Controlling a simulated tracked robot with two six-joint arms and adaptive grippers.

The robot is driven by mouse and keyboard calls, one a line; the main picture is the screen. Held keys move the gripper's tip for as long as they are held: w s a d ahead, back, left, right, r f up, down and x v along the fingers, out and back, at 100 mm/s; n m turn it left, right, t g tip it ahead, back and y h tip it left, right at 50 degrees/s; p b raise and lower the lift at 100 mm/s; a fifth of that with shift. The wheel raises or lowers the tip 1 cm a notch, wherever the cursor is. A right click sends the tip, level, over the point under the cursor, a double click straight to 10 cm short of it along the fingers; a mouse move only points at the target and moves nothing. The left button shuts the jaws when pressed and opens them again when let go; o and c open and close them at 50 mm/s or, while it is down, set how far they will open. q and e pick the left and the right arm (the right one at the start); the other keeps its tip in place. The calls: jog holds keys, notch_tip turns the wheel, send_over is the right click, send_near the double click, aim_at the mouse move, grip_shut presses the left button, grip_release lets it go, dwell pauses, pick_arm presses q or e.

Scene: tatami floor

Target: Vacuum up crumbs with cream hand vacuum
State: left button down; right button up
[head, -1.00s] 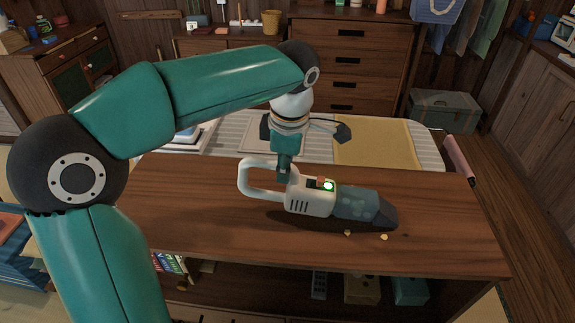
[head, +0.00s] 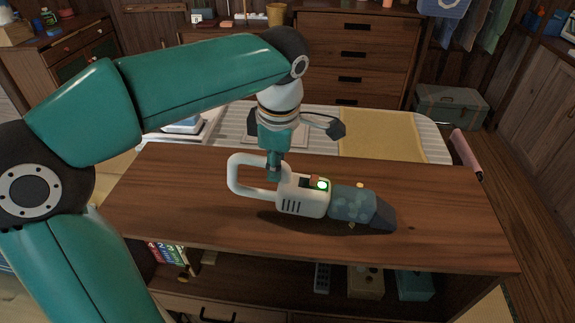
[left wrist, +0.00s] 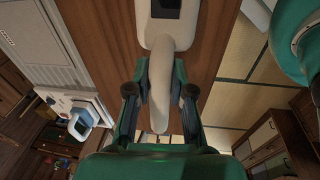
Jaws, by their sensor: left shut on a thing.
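The cream hand vacuum (head: 300,197) lies low at the wooden counter top, its dark translucent nozzle (head: 356,204) pointing right. A green light glows on its body. My left gripper (head: 273,172) is shut on its handle from above; in the left wrist view the fingers (left wrist: 160,95) stand on both sides of the cream handle (left wrist: 161,70). A small yellow crumb (head: 360,185) shows just behind the nozzle. Another crumb (head: 352,226) shows at the nozzle's near edge, partly covered. Whether the nozzle touches the counter, I cannot tell. My right gripper is not in view.
The wooden counter top (head: 450,215) is clear at right and front. Behind it, a striped surface carries a yellow mat (head: 380,135) and books or papers (head: 185,125) at left. A pink roll (head: 466,153) stands off the right end. Boxes sit on the shelf below.

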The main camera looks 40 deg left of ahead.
pick_arm(q)
jog(key=shift+w+a+r, duration=0.15)
jog(key=shift+w+a, duration=0.1)
jog(key=shift+w+a+p, duration=2.45)
jog(key=shift+w+a, duration=0.05)
jog(key=shift+a, duration=2.3)
jog(key=shift+s+b, duration=2.1)
jog(key=shift+s, duration=1.8)
jog(key=shift+s+d+b, duration=0.6)
jog(key=shift+s+d, duration=1)
jog(key=shift+d, duration=0.8)
jog(key=shift+r+p, duration=2.45)
jog(key=shift+r, duration=0.3)
